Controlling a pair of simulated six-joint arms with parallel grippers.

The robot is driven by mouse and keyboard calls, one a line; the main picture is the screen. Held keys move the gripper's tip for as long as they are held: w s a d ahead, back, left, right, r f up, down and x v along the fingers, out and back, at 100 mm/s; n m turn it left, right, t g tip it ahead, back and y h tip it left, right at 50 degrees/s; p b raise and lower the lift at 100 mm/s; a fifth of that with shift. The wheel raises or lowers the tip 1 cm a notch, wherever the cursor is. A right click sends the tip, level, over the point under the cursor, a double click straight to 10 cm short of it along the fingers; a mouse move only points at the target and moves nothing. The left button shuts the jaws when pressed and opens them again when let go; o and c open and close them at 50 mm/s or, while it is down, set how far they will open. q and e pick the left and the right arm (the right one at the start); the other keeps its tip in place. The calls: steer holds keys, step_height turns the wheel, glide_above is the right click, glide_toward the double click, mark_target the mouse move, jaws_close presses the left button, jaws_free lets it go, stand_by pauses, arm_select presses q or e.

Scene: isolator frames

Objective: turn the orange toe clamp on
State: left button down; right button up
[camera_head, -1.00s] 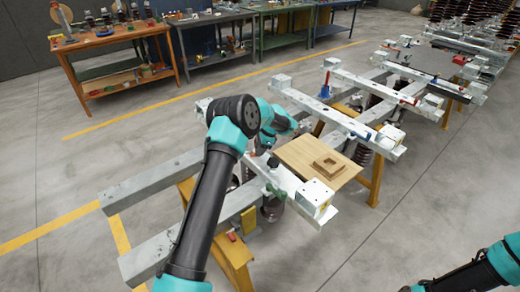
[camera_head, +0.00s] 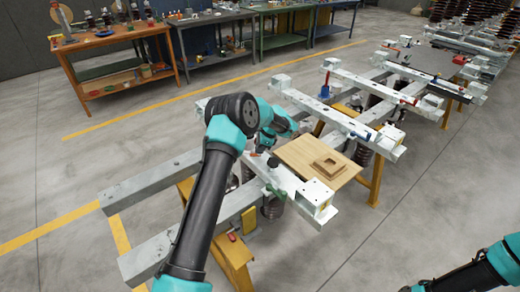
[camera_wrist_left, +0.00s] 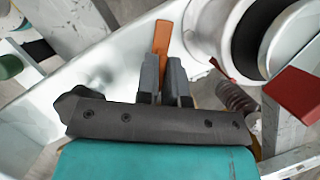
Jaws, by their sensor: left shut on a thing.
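The orange handle of the toe clamp (camera_wrist_left: 162,38) shows in the left wrist view as a flat bar that runs up from between the fingertips. My left gripper (camera_wrist_left: 164,72) is shut on the orange handle. In the head view my left gripper (camera_head: 262,146) is small and dark over the near pale beam, and the clamp is not clear there. My right arm shows at the lower right, but its gripper is out of frame.
The near pale beam (camera_head: 290,183) carries a white end block (camera_head: 315,195). A wooden board (camera_head: 345,175) with a square frame (camera_head: 330,164) lies to its right. In the left wrist view a large white ring (camera_wrist_left: 215,25) and a red block (camera_wrist_left: 295,95) are close by.

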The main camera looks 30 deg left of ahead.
arm_select(q)
steer(key=m+t, duration=0.1)
steer(key=m, duration=0.2)
steer(key=m+t, duration=0.1)
steer(key=m, duration=0.1)
steer(key=shift+s+m+y, duration=0.15)
steer(key=shift+m+y, duration=0.25)
steer(key=m+t, duration=0.2)
steer(key=m, duration=0.2)
steer(key=shift+m, duration=0.4)
steer(key=shift+h, duration=0.3)
steer(key=c, duration=1.2)
jaws_free()
steer(key=shift+c, duration=0.2)
steer(key=shift+d+r, duration=0.1)
steer(key=shift+r, duration=0.05)
steer(key=v, duration=1.7)
